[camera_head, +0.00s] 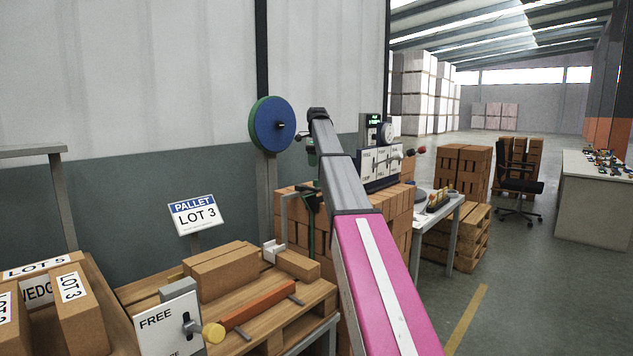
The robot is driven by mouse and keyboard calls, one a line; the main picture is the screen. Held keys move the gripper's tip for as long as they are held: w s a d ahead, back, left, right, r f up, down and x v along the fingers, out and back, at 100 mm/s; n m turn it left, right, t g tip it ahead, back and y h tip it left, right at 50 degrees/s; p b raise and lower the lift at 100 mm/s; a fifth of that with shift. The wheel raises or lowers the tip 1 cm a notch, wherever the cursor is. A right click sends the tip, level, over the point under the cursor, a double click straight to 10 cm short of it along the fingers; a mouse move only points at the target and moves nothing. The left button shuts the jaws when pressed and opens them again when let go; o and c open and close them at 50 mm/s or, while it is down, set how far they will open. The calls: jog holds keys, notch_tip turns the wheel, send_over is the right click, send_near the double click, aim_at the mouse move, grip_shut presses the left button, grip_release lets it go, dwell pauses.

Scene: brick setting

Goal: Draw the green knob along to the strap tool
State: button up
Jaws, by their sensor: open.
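My arm reaches away from me, and its far end bends down beside the blue reel. My gripper (310,190) shows as a small dark shape left of the arm, partly hidden by it; it is open, and I see nothing held. A small green part (312,158) shows just above it, close against the arm; I cannot tell if this is the green knob. I cannot identify the strap tool with certainty. A dark green upright (311,235) stands below the gripper, in front of stacked bricks.
A blue reel with green rim (272,124) stands on a post. A FREE panel (168,322) stands at front. A gauge cabinet (383,165) is right of my arm.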

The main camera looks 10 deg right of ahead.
aim_at(317, 180)
notch_tip(317, 180, down, 8)
jog(key=shift+f, duration=0.2)
jog(key=shift+c, duration=0.4)
grip_shut()
jog(key=w+d, duration=0.3)
jog(key=d, duration=0.2)
jog(key=w+d, duration=0.4)
jog(key=d, duration=0.1)
jog(key=w+d, duration=0.3)
jog(key=d, duration=0.1)
jog(key=shift+w+d, duration=0.4)
jog(key=shift+o, duration=0.4)
grip_release()
jog(key=shift+d, duration=0.1)
jog(key=shift+w+r, duration=0.1)
jog(key=shift+r, duration=0.05)
